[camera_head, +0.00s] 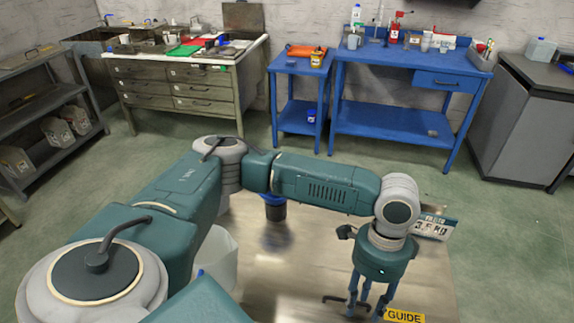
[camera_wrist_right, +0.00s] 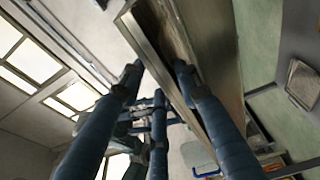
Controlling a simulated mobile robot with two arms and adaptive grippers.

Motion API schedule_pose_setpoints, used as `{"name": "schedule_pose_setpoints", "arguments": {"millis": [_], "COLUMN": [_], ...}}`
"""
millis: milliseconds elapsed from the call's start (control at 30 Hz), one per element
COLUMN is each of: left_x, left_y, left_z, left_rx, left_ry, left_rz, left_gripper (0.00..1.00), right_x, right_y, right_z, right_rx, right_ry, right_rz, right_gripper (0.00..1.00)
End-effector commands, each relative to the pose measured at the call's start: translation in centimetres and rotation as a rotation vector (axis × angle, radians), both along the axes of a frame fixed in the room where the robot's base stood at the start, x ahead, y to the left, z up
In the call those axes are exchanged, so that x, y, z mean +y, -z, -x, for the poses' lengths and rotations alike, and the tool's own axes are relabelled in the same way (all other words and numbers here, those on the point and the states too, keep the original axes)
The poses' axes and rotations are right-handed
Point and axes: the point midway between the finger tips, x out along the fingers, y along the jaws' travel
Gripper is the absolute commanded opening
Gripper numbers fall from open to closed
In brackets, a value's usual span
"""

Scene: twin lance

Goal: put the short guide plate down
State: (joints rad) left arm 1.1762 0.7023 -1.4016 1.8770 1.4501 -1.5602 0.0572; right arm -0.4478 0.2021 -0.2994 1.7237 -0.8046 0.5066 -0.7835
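A long metal plate with a brownish face (camera_wrist_right: 165,40), likely the short guide plate, runs between the blue fingers of my right gripper (camera_wrist_right: 160,72) in the right wrist view. The fingers appear closed on its two sides. My right gripper is outside the head view. My left gripper (camera_head: 368,302) points down over the metal table (camera_head: 300,255), fingers apart, with nothing visible between them. A yellow GUIDE label (camera_head: 405,316) lies just right of its fingers, cut by the frame's lower edge.
A small dark hooked bar (camera_head: 335,298) lies left of the left fingers. A picture card (camera_head: 435,225) is at the table's right side. A dark blue cup (camera_head: 273,207) and a whitish container (camera_head: 220,255) stand near my left arm. Blue benches (camera_head: 385,120) are beyond.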

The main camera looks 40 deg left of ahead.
Motion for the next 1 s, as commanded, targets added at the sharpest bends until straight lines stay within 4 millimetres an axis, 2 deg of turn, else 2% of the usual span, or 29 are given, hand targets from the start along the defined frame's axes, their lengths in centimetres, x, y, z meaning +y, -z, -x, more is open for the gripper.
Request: {"name": "schedule_pose_setpoints", "arguments": {"millis": [33,100,467,567,800,1000], "left_x": [0.0,0.1,0.2,0.2,0.5,0.7], "left_y": [0.1,0.1,-0.2,-1.2,-4.9,-7.1], "left_z": [0.0,0.0,-0.1,-0.3,-0.9,-1.2], "left_rx": [0.001,0.001,0.000,-0.002,-0.004,-0.001], "left_ry": [-0.001,-0.002,-0.003,-0.003,-0.003,-0.003], "left_rz": [-0.001,-0.001,-0.003,-0.001,-0.001,-0.002], "left_gripper": [0.50,0.64,0.64,0.64,0.64,0.64], "right_x": [0.0,0.0,0.0,0.0,0.0,-0.1], "right_y": [1.1,1.1,1.1,1.1,1.2,1.2], "right_z": [0.4,0.4,0.5,0.5,0.5,0.5], "right_rx": [0.019,0.020,0.021,0.021,0.021,0.021], "right_ry": [-0.001,-0.001,-0.001,-0.001,-0.001,-0.001], "right_rz": [0.010,0.011,0.011,0.011,0.011,0.011], "right_gripper": [0.47,0.47,0.47,0.47,0.47,0.47]}}
